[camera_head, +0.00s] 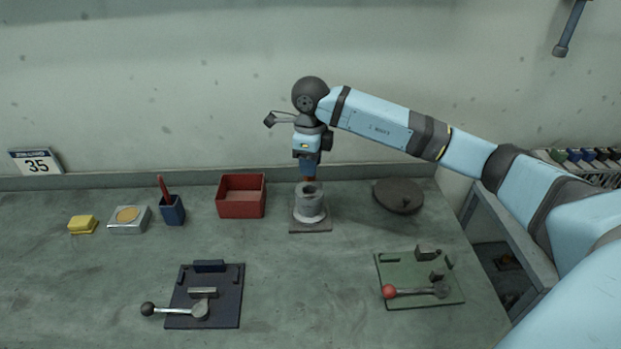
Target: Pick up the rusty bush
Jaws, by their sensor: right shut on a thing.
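My right gripper (307,165) points down above the grey flanged fitting (310,205) on its square base plate. It is shut on a small rusty-brown piece, the rusty bush (309,179), which shows just below the fingers. The fingers hide most of the bush. The bush is at or just above the top of the fitting; I cannot tell whether they touch. My left gripper is out of view.
A red bin (241,196) stands just left of the fitting, and a dark round disc (398,196) lies to its right. A dark lever fixture (207,296) and a green lever fixture (419,278) sit nearer the front. The middle of the bench is clear.

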